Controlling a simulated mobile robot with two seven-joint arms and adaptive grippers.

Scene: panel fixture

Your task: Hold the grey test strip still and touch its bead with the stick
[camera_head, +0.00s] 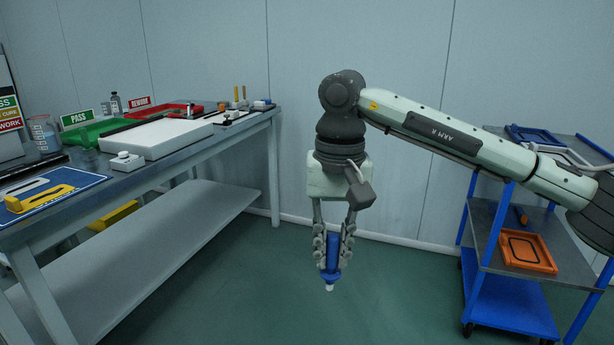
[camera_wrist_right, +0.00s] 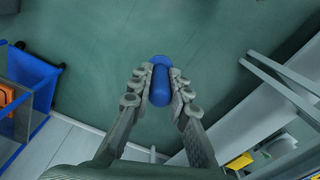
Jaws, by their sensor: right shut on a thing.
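My right gripper (camera_head: 333,250) is shut on the stick (camera_head: 332,261), which has a blue handle, a wider blue collar and a short pale tip pointing down. It hangs upright over open floor, right of the workbench and well apart from it. In the right wrist view the blue handle (camera_wrist_right: 160,84) sits between both fingers. A pale grey strip (camera_head: 24,187) lies on the blue mat (camera_head: 70,179) at the bench's near left; it seems to be the test strip. Its bead is too small to make out. My left gripper is not in view.
A yellow piece (camera_head: 38,199) lies beside the strip. The workbench (camera_head: 165,165) also carries a white slab (camera_head: 155,138), a white-knobbed block (camera_head: 126,161), a green tray (camera_head: 95,131) and a red tray (camera_head: 165,112). A blue cart (camera_head: 512,303) stands at the right. Floor between is clear.

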